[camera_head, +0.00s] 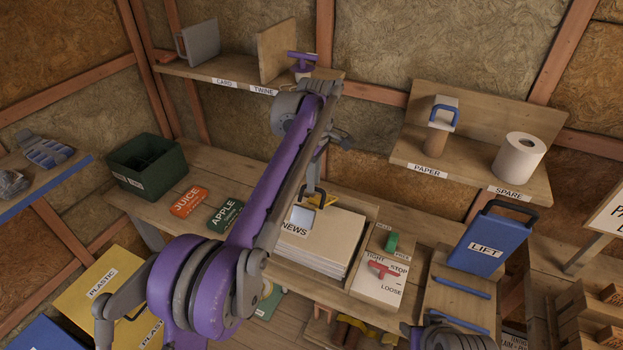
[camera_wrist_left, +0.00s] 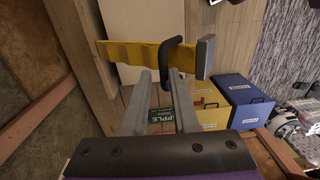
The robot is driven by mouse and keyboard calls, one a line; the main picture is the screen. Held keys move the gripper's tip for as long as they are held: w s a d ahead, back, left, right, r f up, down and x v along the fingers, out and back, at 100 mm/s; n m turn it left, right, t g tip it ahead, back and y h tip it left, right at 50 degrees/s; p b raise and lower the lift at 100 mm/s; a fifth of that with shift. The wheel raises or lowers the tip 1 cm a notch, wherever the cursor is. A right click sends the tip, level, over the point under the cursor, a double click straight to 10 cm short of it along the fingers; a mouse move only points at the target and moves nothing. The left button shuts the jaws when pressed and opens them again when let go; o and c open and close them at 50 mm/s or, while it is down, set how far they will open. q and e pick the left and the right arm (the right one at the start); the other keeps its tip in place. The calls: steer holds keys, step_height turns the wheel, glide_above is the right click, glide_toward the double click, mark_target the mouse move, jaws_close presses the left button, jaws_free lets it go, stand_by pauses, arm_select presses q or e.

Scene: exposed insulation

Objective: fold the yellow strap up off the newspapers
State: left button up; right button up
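The newspapers (camera_head: 335,243) lie in a squared stack marked NEWS on the bench. The yellow strap (camera_head: 327,199) shows at the stack's back edge, partly hidden by my left arm. In the left wrist view the yellow strap (camera_wrist_left: 128,53) is a flat band with a grey end block and a black handle (camera_wrist_left: 168,52). My left gripper (camera_head: 317,183) is above the strap at the back of the stack. In the wrist view its fingers (camera_wrist_left: 160,76) are apart, with the handle at their tips; whether they touch it is unclear. My right gripper cannot be made out.
Right of the stack is a panel with a red handle (camera_head: 384,270) and a green block (camera_head: 392,241). A blue LIFT board (camera_head: 490,242) stands farther right. JUICE (camera_head: 188,202) and APPLE (camera_head: 225,215) cartons and a green bin (camera_head: 147,163) are on the left.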

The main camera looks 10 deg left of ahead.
arm_select(q)
steer(key=o, duration=0.3)
steer(key=shift+w+d+f, duration=0.15)
steer(key=shift+w+f, duration=0.05)
steer(key=shift+w, duration=0.25)
steer(key=shift+s+r, duration=0.1)
arm_select(e)
steer(key=shift+w+d+f, duration=0.1)
steer(key=shift+w, duration=0.2)
arm_select(q)
steer(key=shift+s, duration=0.1)
steer(key=shift+r, duration=0.15)
steer(key=r, duration=0.5)
steer(key=r+p, duration=0.1)
steer(key=r, duration=0.4)
steer(key=shift+w+r, duration=0.2)
steer(key=shift+r, duration=0.1)
arm_select(e)
steer(key=shift+w+r, duration=0.5)
steer(key=shift+r, duration=0.3)
